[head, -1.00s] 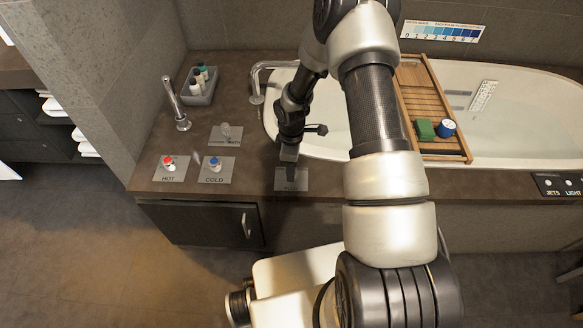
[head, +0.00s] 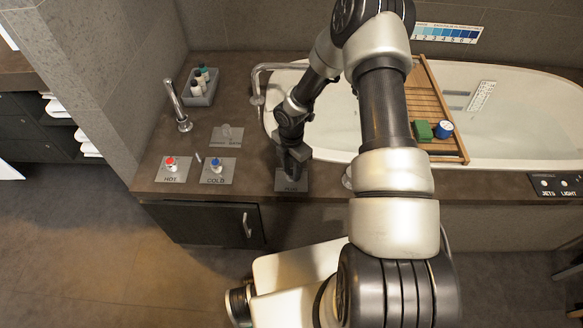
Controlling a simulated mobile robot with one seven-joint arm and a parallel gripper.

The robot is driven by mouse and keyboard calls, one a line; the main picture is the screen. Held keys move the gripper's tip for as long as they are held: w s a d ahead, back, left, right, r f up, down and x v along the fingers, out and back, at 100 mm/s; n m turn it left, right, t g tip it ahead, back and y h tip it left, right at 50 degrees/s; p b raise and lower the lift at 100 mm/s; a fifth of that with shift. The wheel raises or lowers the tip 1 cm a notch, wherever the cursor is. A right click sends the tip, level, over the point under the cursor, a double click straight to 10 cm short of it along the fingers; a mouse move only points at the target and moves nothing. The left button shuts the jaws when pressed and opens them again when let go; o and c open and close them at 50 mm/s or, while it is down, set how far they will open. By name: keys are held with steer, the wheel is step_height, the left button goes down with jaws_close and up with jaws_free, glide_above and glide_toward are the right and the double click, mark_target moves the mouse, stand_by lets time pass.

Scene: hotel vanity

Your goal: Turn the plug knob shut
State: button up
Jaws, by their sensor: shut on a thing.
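The plug plate (head: 292,186), a small grey plate with faint lettering, lies on the counter's front edge, left of the tub's near end. My gripper (head: 291,174) points down right over this plate and is shut at its middle. The plug knob itself is hidden by the fingers, so its angle cannot be seen. The gripper appears to be closed around the knob.
The hot knob (head: 170,162) and cold knob (head: 215,166) stand on plates to the left, with another knob (head: 227,131) behind. A tap (head: 178,105), a bottle tray (head: 202,92) and a spout (head: 258,85) are further back. The bathtub (head: 500,110) carries a wooden caddy (head: 441,92).

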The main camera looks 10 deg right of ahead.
mark_target(291, 172)
steer(key=shift+n, duration=0.6)
steer(key=o, duration=1.1)
steer(key=shift+c, duration=0.2)
step_height(291, 172, up, 18)
steer(key=p, duration=0.4)
steer(key=shift+f, duration=0.25)
